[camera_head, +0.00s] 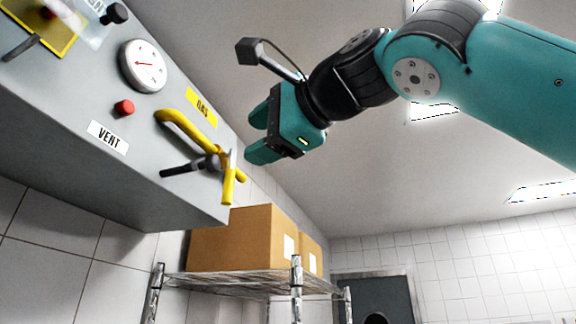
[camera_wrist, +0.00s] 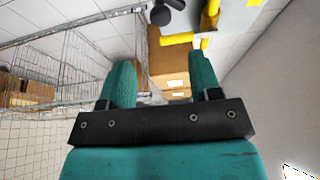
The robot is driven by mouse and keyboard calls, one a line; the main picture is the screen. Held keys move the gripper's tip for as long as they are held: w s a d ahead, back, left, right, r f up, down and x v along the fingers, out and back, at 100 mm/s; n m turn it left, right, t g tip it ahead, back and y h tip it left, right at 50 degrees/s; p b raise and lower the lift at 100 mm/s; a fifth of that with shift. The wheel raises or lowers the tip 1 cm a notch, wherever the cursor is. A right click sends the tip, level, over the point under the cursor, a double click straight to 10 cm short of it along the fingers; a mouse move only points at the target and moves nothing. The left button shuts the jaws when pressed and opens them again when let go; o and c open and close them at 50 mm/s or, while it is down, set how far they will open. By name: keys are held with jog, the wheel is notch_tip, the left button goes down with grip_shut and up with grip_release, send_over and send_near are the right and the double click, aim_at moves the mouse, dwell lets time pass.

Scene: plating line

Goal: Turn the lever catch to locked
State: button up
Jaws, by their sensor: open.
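A grey panel box (camera_head: 75,95) fills the left of the head view. A black-gripped lever (camera_head: 188,166) sits on the yellow gas pipe (camera_head: 180,122), whose label reads GAS. My gripper (camera_head: 254,133) is open and empty, apart from the panel to its right. In the wrist view, my gripper (camera_wrist: 162,75) shows two spread fingers, with part of the yellow pipe (camera_wrist: 205,22) beyond.
The panel carries a gauge (camera_head: 144,65), a red button (camera_head: 124,107), a VENT label (camera_head: 107,137) and a black knob (camera_head: 116,13). Below, cardboard boxes (camera_head: 240,240) stand on a wire shelf (camera_head: 235,283). A dark door (camera_head: 378,295) is at the back. Open air separates gripper and panel.

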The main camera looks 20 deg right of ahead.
jog(key=shift+p+v, duration=0.35)
jog(key=shift+v, duration=2.3)
jog(key=w+a+f+n+g+h+b, duration=0.1)
jog(key=w+a+f+n+g+b, duration=0.2)
jog(key=f, duration=0.9)
jog(key=w+f+n+g+h+b, duration=0.15)
jog(key=f+n, duration=0.45)
jog(key=f, duration=0.6)
jog(key=w+a+f+n+g+h+b, duration=0.1)
jog(key=w+a+f+n+g+b, duration=0.2)
jog(key=f, duration=0.9)
jog(key=s+d+f+n+g+b, duration=0.2)
jog(key=s+d+f, duration=0.1)
jog(key=f, duration=0.7)
jog(key=s+d+f+n+g+h+b, duration=0.1)
jog(key=s+d+f+n+g, duration=0.1)
jog(key=s+f, duration=0.4)
jog(key=s+d+f+n+g+b, duration=0.2)
jog(key=s+d+f+n+g, duration=0.1)
jog(key=f, duration=1.2)
jog(key=shift+s+d+f+g+b, duration=0.35)
jog(key=shift+s+d+g, duration=0.2)
jog(key=shift+s+d, duration=0.7)
